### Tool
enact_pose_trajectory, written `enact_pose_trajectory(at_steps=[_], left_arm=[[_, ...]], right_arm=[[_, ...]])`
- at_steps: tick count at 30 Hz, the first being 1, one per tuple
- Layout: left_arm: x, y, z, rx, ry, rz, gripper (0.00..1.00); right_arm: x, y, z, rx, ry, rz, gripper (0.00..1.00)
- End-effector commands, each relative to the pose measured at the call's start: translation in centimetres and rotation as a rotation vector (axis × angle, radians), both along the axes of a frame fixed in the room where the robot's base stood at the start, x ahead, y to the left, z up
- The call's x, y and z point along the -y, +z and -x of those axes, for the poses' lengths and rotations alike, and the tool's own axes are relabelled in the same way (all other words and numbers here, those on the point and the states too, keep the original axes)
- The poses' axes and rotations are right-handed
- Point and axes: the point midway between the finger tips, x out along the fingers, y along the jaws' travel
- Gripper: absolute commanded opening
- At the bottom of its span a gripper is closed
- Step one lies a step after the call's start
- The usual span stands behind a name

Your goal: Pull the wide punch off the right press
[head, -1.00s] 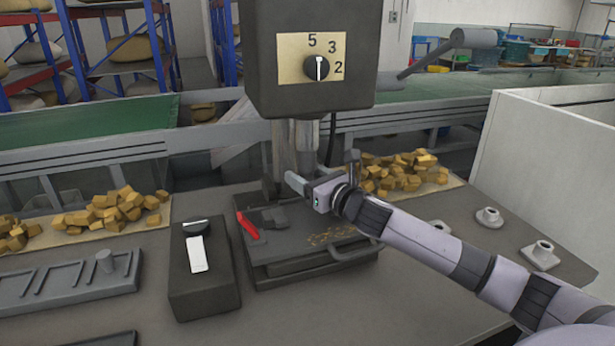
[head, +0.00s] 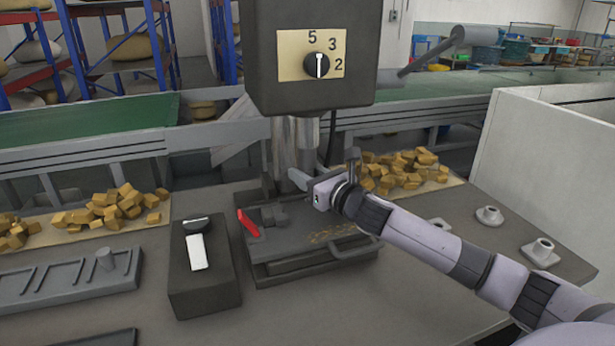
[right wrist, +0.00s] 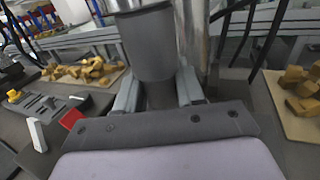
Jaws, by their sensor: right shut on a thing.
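The right press has a dark head (head: 312,95) with a dial. Its metal column and ram (head: 292,140) come down over a flat base plate (head: 330,235). My right gripper (head: 298,180) reaches in from the right, just below the ram. In the right wrist view its two fingers (right wrist: 158,92) are shut on the wide punch (right wrist: 145,48), a dark grey cylinder with a narrower lower part. The punch sits upright directly under the bright ram, with no clear gap showing. In the head view the gripper mostly hides the punch. My left gripper is out of view.
A red lever (head: 248,223) lies on the base plate. A dark box (head: 204,275) with a white switch stands left of it. A slotted grey rack (head: 70,280) is at left. Flanged grey pieces (head: 489,215) stand at right. Brass-coloured blocks (head: 405,168) lie behind the gripper.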

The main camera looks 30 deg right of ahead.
Motion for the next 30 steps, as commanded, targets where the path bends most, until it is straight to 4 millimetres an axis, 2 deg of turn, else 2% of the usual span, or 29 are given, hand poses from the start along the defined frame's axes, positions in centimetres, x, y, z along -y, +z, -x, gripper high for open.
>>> enact_pose_trajectory(at_steps=[9, 17, 30], left_arm=[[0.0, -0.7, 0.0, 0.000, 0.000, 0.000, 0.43], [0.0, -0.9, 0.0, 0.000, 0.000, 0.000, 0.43], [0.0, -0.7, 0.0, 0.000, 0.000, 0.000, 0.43]], right_arm=[[-0.1, -1.6, 0.1, -0.012, 0.000, 0.002, 0.00], [-0.1, -2.1, 0.3, -0.017, 0.001, 0.001, 0.00], [-1.3, -1.8, 4.3, -0.010, 0.007, 0.000, 0.00]])
